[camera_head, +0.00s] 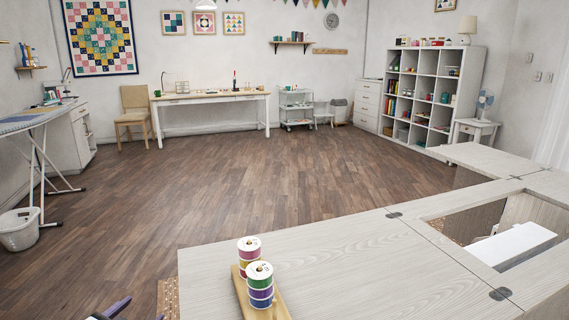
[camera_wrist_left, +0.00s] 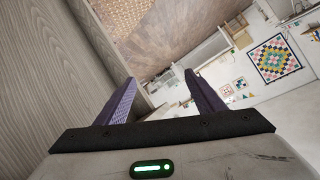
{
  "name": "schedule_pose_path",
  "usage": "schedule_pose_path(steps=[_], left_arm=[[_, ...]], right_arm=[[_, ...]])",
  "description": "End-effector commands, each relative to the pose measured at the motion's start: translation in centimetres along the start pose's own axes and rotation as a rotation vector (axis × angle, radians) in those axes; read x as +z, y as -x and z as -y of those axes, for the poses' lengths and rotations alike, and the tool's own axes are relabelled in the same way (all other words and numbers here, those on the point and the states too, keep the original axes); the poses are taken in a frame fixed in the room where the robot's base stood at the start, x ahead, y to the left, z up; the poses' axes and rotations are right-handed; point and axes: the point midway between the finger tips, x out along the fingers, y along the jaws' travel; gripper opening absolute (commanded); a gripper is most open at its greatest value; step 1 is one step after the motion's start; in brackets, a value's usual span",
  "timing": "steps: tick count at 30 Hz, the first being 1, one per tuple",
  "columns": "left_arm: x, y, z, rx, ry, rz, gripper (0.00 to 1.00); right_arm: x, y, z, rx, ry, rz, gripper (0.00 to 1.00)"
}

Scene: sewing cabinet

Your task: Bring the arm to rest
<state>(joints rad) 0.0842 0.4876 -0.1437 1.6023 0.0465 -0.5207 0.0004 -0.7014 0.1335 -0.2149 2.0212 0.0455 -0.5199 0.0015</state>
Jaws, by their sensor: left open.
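My left gripper (camera_head: 128,312) shows only by its dark purple fingertips at the bottom edge of the head view, left of the sewing cabinet (camera_head: 340,270). In the left wrist view the two fingers of the left gripper (camera_wrist_left: 160,78) stand apart with nothing between them. The gripper is open and empty, beside a pale wood-grain panel (camera_wrist_left: 60,60). My right gripper is in neither view.
Two stacks of thread spools, a rear one (camera_head: 249,253) and a front one (camera_head: 260,286), stand on a wooden board (camera_head: 277,310) near the cabinet's left edge. A white object (camera_head: 512,245) sits in the cabinet's opening. The floor (camera_head: 220,180) beyond is clear.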

Motion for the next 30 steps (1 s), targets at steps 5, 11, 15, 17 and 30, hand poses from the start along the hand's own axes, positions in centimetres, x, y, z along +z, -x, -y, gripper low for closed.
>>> schedule_pose_path(steps=[5,11,15,17,30], left_arm=[[6.2,5.5,-11.7,0.165,0.081,0.074,0.63],[10.5,13.3,-21.1,0.298,0.194,0.156,0.63],[12.2,18.3,-25.2,0.356,0.271,0.209,0.63],[12.7,20.3,-26.6,0.376,0.303,0.231,0.63],[10.5,25.5,-26.7,0.393,0.364,0.283,0.63]], right_arm=[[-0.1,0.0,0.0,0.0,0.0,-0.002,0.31],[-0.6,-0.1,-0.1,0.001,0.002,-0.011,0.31],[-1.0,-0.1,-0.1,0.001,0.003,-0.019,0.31],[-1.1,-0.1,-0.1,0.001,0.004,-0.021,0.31],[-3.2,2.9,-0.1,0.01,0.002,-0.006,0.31]])
